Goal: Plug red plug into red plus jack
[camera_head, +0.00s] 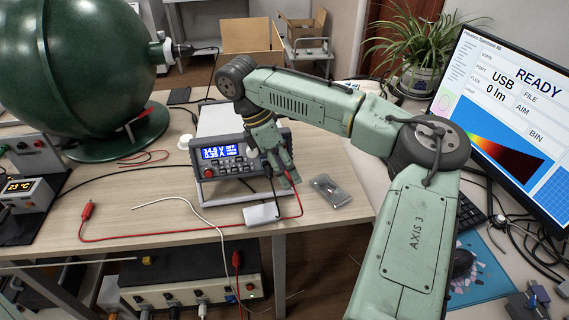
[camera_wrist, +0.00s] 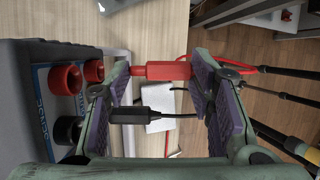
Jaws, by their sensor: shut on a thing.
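The power supply (camera_head: 222,171) has a lit blue display and stands on the bench. In the wrist view its front panel is at left, with two red jacks (camera_wrist: 66,78) (camera_wrist: 93,70) and a black jack (camera_wrist: 68,130); their plus or minus marks are not readable. My gripper (camera_wrist: 160,90) is shut on the red plug (camera_wrist: 170,70), in front of the panel. The plug points left, towards the nearer red jack. My left finger covers the space between, so I cannot tell if they touch. My gripper (camera_head: 287,178) is at the supply's right front in the head view.
A black plug (camera_wrist: 140,117) with a cable lies below the red one. A small white box (camera_head: 261,214) and a clear packet (camera_head: 330,190) lie near the bench edge. A red lead with a clip (camera_head: 87,209) crosses the bench. A monitor (camera_head: 500,110) stands right.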

